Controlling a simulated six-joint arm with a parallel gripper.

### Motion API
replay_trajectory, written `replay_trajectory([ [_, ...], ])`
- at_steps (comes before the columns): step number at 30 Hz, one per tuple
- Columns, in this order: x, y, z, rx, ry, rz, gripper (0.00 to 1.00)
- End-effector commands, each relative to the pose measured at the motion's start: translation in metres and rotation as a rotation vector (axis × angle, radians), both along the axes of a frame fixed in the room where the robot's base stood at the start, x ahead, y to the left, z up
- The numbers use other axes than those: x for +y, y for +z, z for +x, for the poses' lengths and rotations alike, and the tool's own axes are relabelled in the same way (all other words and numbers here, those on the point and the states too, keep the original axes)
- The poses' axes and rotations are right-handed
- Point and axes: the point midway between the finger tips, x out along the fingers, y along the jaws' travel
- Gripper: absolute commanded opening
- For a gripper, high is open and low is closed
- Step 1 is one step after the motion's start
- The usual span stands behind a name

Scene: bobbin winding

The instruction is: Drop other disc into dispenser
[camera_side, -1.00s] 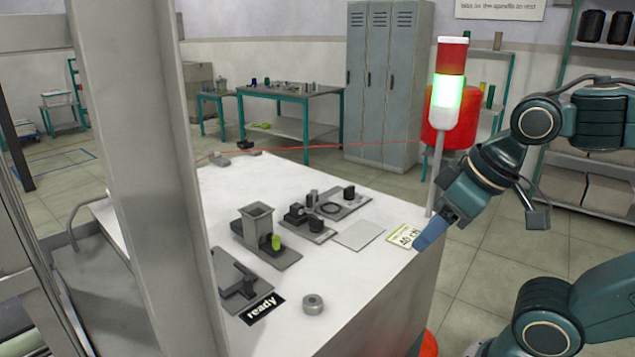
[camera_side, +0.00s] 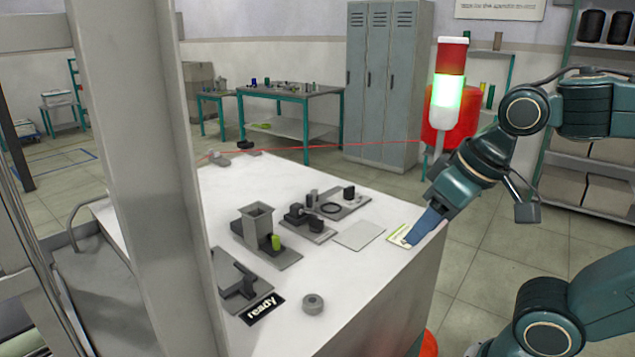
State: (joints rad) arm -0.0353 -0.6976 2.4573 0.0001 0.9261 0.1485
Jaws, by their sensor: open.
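A grey disc (camera_side: 313,304) with a centre hole lies flat on the white table near its front edge, right of the "ready" plate. A grey square-topped hopper (camera_side: 256,222) on a base plate, which looks like the dispenser, stands at the table's middle left. A yellow-green piece (camera_side: 276,242) is at its front. Whether a disc is inside the hopper is hidden. My gripper (camera_side: 412,240) has blue fingers and is open, low over the table's right corner at the printed card. It is well to the right of the disc and apart from it. I see nothing held.
A black "ready" plate (camera_side: 262,309) lies beside a dark grey fixture (camera_side: 240,284). Black-topped fixtures (camera_side: 309,220) and a flat grey plate (camera_side: 359,235) lie between the hopper and my gripper. A signal tower (camera_side: 444,100) glows green behind my gripper.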

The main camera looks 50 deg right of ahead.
Motion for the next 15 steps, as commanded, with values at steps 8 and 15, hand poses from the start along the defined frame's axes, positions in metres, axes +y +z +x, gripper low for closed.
replay_trajectory([
  [8,0.020,0.010,0.023,0.099,-0.237,0.135,0.42],
  [15,0.043,0.016,0.045,0.193,-0.486,0.232,0.42],
])
